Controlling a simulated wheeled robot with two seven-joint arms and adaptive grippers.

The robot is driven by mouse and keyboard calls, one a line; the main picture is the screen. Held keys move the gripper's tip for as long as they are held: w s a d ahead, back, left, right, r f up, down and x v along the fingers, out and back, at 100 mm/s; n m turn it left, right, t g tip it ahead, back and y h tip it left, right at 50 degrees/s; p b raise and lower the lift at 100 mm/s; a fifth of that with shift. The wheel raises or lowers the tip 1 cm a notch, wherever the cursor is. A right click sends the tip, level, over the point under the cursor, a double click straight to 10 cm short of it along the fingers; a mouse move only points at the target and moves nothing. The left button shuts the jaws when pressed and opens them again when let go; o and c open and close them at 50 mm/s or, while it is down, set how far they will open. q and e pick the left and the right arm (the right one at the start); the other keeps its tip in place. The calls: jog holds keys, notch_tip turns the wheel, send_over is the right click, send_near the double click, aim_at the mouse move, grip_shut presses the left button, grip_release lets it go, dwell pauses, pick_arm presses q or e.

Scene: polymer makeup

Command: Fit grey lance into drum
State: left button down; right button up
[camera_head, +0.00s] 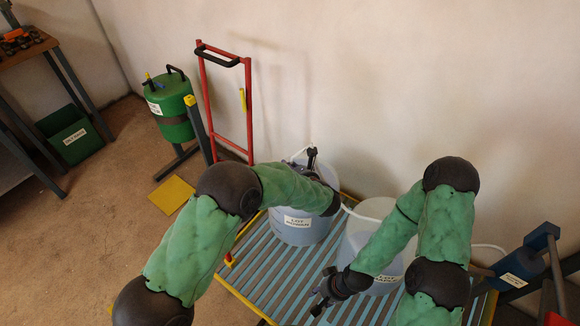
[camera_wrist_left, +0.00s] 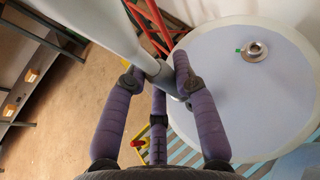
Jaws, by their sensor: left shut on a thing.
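The grey lance (camera_wrist_left: 103,25) is a thick pale tube that runs from the upper left of the left wrist view to my left gripper (camera_wrist_left: 157,77). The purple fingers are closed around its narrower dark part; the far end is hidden. The drum (camera_wrist_left: 225,120) has a pale lid with a metal port (camera_wrist_left: 255,50), to the right of the fingers. In the head view I take it as the left labelled drum (camera_head: 296,236), partly covered by my left forearm, which also hides most of that gripper. My right gripper (camera_head: 325,290) is low, over the slatted pallet, its fingers apart and empty.
A second pale drum (camera_head: 355,238) stands to the right, partly behind my right arm. Both stand on a slatted pallet (camera_head: 262,272). A red hand trolley (camera_head: 248,105) leans at the wall. A green tank (camera_head: 172,108) and a blue stand (camera_head: 520,265) flank the area.

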pick_arm(q)
notch_tip(320, 180, down, 6)
jog(key=shift+f, duration=0.2)
dwell(2.5)
jog(key=c, duration=0.9)
grip_release()
jog(key=v, duration=1.2)
